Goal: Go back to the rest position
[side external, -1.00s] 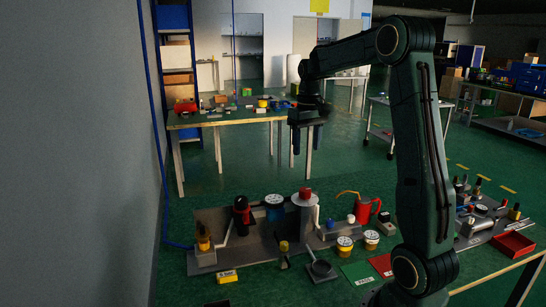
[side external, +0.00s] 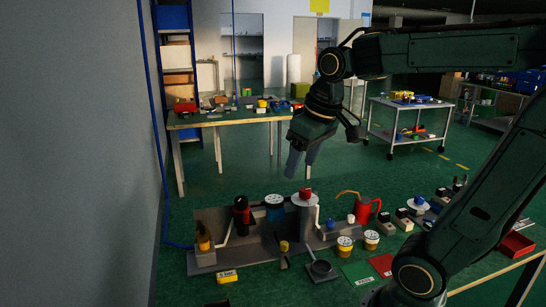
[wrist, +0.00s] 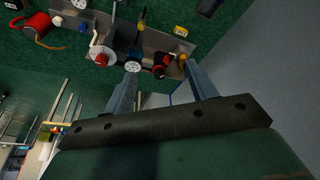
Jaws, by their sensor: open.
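My gripper (side external: 301,165) hangs over the bench in the side external view, tilted with its fingers pointing down. It is above the press post with the white disc (side external: 306,199) and red knob, apart from it. In the wrist view, my gripper (wrist: 162,72) shows two grey fingers spread wide with nothing between them. The disc and red knob (wrist: 101,59) lie beyond the fingers, at upper left. My forearm stretches level to the right.
A grey wall (side external: 195,120) runs along the left. A table (side external: 225,120) and a trolley (side external: 405,104) stand behind.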

